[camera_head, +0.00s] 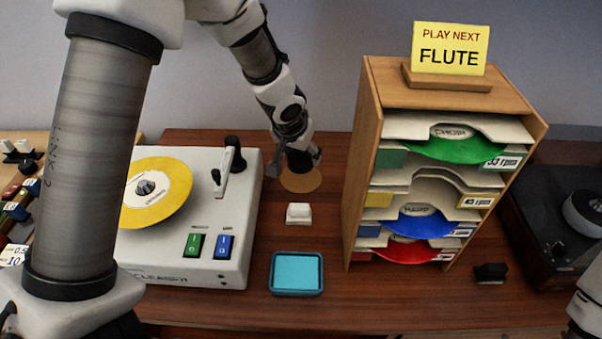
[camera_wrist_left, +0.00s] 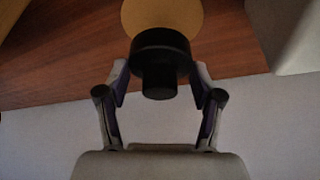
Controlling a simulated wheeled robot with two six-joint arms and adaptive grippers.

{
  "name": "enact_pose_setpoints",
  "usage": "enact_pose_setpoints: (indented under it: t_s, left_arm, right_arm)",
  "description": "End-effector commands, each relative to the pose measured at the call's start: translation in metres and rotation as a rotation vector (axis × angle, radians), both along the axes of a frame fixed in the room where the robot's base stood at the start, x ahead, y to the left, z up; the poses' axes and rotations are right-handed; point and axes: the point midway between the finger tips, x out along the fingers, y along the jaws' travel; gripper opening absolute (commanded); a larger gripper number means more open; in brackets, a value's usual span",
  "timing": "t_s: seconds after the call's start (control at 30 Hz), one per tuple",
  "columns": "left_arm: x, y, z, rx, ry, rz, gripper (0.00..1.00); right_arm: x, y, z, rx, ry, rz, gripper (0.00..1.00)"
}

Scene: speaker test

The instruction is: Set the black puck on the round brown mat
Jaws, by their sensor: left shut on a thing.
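The black puck (camera_head: 300,161) has a wide dark disc and a narrower knob, seen clearly in the left wrist view (camera_wrist_left: 160,55). My left gripper (camera_head: 295,164) is shut on it, one finger on each side; its fingers also show in the wrist view (camera_wrist_left: 160,78). The round brown mat (camera_head: 302,184) lies flat on the table, and the puck is over its far part in the head view. In the wrist view the mat (camera_wrist_left: 162,14) shows beyond the puck. I cannot tell whether the puck touches it. My right gripper is not in view.
A turntable with a yellow record (camera_head: 158,192) stands left of the mat. A wooden record rack (camera_head: 362,165) with a "FLUTE" sign (camera_head: 449,50) stands to its right. A small white block (camera_head: 299,213) and a teal tray (camera_head: 297,289) lie in front of the mat.

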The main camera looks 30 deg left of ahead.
Motion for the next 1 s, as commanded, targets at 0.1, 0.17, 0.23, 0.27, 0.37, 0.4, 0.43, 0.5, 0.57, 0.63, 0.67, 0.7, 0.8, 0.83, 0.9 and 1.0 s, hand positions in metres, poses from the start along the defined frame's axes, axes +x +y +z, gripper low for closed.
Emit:
enact_pose_setpoints:
  t_s: [0.1, 0.17, 0.23, 0.27, 0.37, 0.4, 0.43, 0.5, 0.57, 0.63, 0.67, 0.7, 0.8, 0.83, 0.9, 1.0]
  left_arm:
    - [0.0, 0.0, -0.025, 0.0, 0.0, 0.0, 0.15]
    - [0.0, 0.0, -0.038, 0.0, 0.001, 0.0, 0.15]
    - [0.001, 0.0, -0.047, 0.0, 0.0, -0.001, 0.15]
    - [0.001, 0.0, -0.048, 0.0, -0.001, 0.001, 0.15]
    - [0.001, 0.0, -0.046, 0.0, -0.001, 0.001, 0.16]
    - [0.001, 0.0, -0.045, 0.0, -0.001, 0.001, 0.16]
    - [0.001, 0.0, -0.045, 0.0, -0.001, 0.001, 0.16]
    - [0.001, 0.0, -0.045, 0.0, -0.001, 0.001, 0.15]
    - [0.001, 0.0, -0.047, 0.0, -0.001, 0.001, 0.15]
    - [0.001, 0.0, -0.05, -0.001, -0.001, 0.002, 0.15]
    - [0.001, 0.0, -0.049, -0.001, 0.0, 0.002, 0.73]
    - [0.001, 0.0, -0.048, -0.001, 0.0, 0.002, 0.87]
    - [0.001, 0.0, -0.048, -0.001, 0.0, 0.002, 0.91]
    - [0.001, 0.0, -0.048, 0.0, 0.0, 0.001, 0.91]
    - [0.001, 0.0, -0.048, 0.0, 0.0, 0.001, 0.91]
    - [0.001, 0.0, -0.048, 0.0, 0.0, 0.001, 0.91]
  right_arm:
    - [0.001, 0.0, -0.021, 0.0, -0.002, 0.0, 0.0]
    - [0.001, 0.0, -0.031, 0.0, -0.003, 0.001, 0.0]
    - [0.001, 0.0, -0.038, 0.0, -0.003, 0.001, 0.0]
    - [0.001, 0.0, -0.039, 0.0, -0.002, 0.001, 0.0]
    - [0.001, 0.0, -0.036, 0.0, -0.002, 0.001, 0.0]
    - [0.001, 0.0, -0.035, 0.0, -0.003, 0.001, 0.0]
    - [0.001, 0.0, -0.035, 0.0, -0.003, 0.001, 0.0]
    - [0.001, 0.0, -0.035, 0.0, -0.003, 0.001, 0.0]
    - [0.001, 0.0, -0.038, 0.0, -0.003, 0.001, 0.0]
    - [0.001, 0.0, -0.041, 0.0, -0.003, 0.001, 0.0]
    - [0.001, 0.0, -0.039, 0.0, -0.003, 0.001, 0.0]
    - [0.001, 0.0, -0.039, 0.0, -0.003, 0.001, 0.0]
    - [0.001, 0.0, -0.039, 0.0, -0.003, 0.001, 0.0]
    - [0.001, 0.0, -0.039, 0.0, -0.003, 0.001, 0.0]
    - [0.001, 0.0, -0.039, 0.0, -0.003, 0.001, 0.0]
    - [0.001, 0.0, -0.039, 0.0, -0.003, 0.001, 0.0]
